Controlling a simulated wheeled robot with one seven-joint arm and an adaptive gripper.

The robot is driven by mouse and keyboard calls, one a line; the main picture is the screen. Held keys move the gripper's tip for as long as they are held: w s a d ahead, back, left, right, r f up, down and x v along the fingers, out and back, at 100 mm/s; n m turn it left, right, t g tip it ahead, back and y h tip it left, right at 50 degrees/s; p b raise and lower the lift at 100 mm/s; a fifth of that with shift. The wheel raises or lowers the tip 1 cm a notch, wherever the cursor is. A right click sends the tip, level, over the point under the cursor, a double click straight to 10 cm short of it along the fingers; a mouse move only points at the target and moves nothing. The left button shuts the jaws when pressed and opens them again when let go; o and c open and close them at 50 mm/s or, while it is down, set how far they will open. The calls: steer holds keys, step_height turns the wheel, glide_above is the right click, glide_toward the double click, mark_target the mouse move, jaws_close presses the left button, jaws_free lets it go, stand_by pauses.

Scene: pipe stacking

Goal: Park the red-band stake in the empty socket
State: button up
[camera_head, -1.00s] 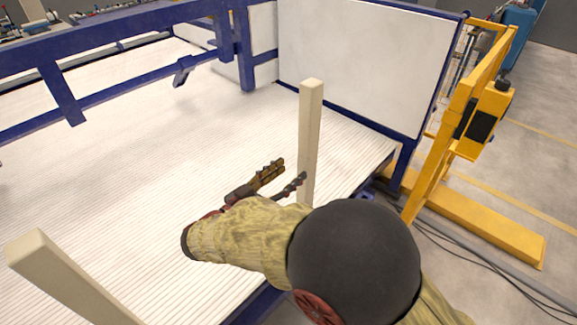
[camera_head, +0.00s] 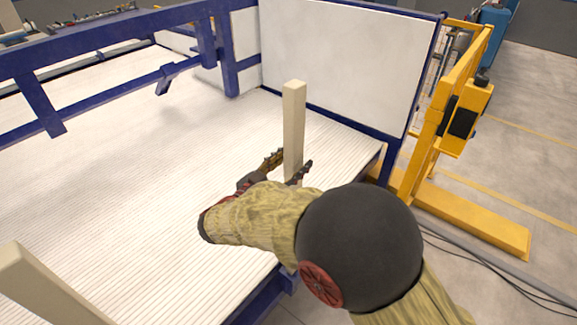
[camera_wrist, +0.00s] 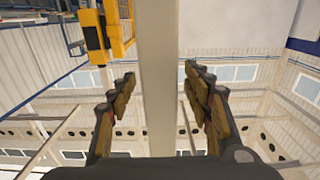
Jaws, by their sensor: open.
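A pale, square-sided upright stake (camera_head: 293,125) stands near the right end of the white ribbed table. No red band shows on its visible part, and its lower end is hidden behind my gripper and arm. My gripper (camera_head: 286,169) is open, with one finger on each side of this stake. In the wrist view the stake (camera_wrist: 158,80) runs between the two fingers of my gripper (camera_wrist: 160,95), with a gap on both sides. A second pale stake (camera_head: 45,285) stands at the lower left, cut off by the picture edge. No socket is visible.
The white ribbed table (camera_head: 130,170) is broad and clear to the left. A blue rail frame (camera_head: 120,55) and a white panel (camera_head: 340,65) stand behind. A yellow post structure (camera_head: 445,130) stands on the floor at the right.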

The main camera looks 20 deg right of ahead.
mark_target(288, 94)
steer(key=c, duration=0.3)
jaws_close()
stand_by(0.5)
steer(key=shift+r, duration=0.1)
stand_by(0.4)
steer(key=shift+r, duration=4.4)
steer(key=shift+r+p, duration=0.3)
steer(key=shift+r, duration=5.7)
